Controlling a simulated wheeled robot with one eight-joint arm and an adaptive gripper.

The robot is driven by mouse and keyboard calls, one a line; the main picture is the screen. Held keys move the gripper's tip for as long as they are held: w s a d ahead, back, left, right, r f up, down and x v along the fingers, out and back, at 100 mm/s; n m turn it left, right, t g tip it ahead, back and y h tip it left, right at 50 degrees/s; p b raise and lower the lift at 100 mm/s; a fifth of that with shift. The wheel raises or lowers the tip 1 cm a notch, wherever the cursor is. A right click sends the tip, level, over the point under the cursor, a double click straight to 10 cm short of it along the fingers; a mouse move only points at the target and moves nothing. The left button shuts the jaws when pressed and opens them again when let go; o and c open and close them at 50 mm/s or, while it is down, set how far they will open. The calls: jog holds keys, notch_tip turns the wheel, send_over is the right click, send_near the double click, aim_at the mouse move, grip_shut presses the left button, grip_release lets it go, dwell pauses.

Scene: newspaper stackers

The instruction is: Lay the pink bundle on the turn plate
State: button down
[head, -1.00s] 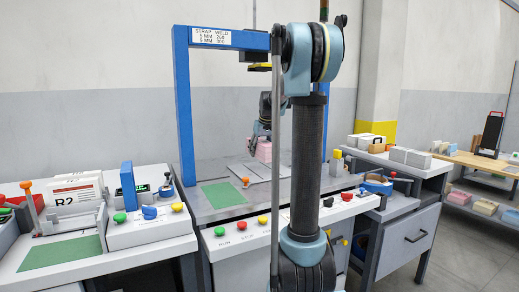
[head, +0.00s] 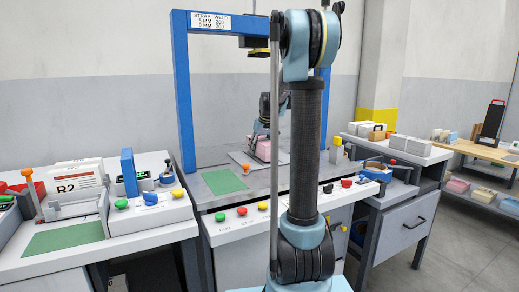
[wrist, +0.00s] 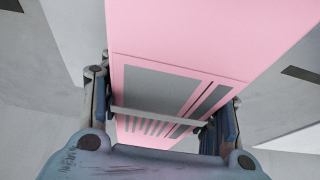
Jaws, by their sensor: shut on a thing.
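The pink bundle (head: 264,150), printed with a grey panel and stripes, is at the strapping station under the blue frame. My gripper (head: 256,133) is shut on it from above. In the wrist view, the bundle (wrist: 190,50) passes between the two fingers of my gripper (wrist: 165,118), one on each side. A flat light-grey plate (head: 239,157), apparently the turn plate, lies on the station's table below the bundle. The bundle's underside is hidden, so I cannot tell whether it touches the plate. My arm hides part of the station's right side.
The blue frame (head: 184,95) stands around the station, with a yellow-edged head (head: 257,52) hanging above. A green mat (head: 224,182) and an orange knob (head: 246,168) are in front of the plate. A front panel carries several coloured buttons. Side benches flank it.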

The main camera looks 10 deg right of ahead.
jog(key=shift+f, duration=0.5)
dwell(0.6)
jog(key=shift+c, duration=2.4)
grip_release()
